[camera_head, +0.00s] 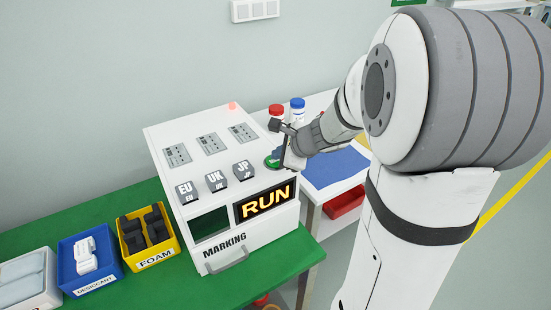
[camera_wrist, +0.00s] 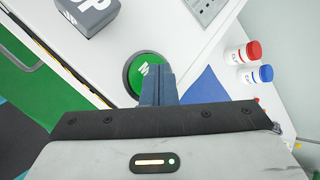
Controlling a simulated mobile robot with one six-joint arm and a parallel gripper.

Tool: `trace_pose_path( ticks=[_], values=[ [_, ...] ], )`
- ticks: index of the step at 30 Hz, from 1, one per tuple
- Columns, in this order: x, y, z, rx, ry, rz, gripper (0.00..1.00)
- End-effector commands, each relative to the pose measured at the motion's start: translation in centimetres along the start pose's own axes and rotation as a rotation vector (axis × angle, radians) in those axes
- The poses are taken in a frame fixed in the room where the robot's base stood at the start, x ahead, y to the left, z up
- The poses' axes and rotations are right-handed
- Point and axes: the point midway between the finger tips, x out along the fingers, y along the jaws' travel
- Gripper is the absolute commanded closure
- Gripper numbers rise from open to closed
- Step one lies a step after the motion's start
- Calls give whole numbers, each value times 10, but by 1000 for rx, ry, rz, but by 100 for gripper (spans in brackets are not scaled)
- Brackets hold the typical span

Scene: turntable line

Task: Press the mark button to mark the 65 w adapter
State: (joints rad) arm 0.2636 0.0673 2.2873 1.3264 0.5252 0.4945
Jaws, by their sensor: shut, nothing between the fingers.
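The white marking machine (camera_head: 235,250) stands on a green bench and its display (camera_head: 265,204) reads RUN. The round green mark button (camera_wrist: 136,72) is on its top, with a white letter like M partly covered by my fingers. In the head view only a green edge of the button (camera_head: 271,162) shows beside my gripper (camera_head: 286,163). My gripper (camera_wrist: 157,72) is shut and empty, with its fingertips over the right part of the button. I cannot tell whether they touch it. No 65 W adapter is recognisable; the machine's window (camera_head: 210,223) looks dark green inside.
EU (camera_head: 187,192), UK (camera_head: 215,180) and JP (camera_head: 243,170) blocks sit on the machine, with grey plates behind. A red lamp (camera_head: 232,105) glows. Red-capped (camera_head: 276,112) and blue-capped (camera_head: 298,104) bottles stand behind my gripper. Desiccant (camera_head: 88,262) and foam (camera_head: 150,255) bins stand left.

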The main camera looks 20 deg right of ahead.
Motion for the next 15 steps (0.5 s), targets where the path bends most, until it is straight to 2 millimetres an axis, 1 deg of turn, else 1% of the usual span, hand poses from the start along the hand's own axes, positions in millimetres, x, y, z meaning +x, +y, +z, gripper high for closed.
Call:
trace_pose_path(
  ticks=[9, 15],
  values=[
    [-12, -9, 9, 0, 0, 0, 100],
    [-12, -9, 9, 0, 0, 0, 100]
  ],
)
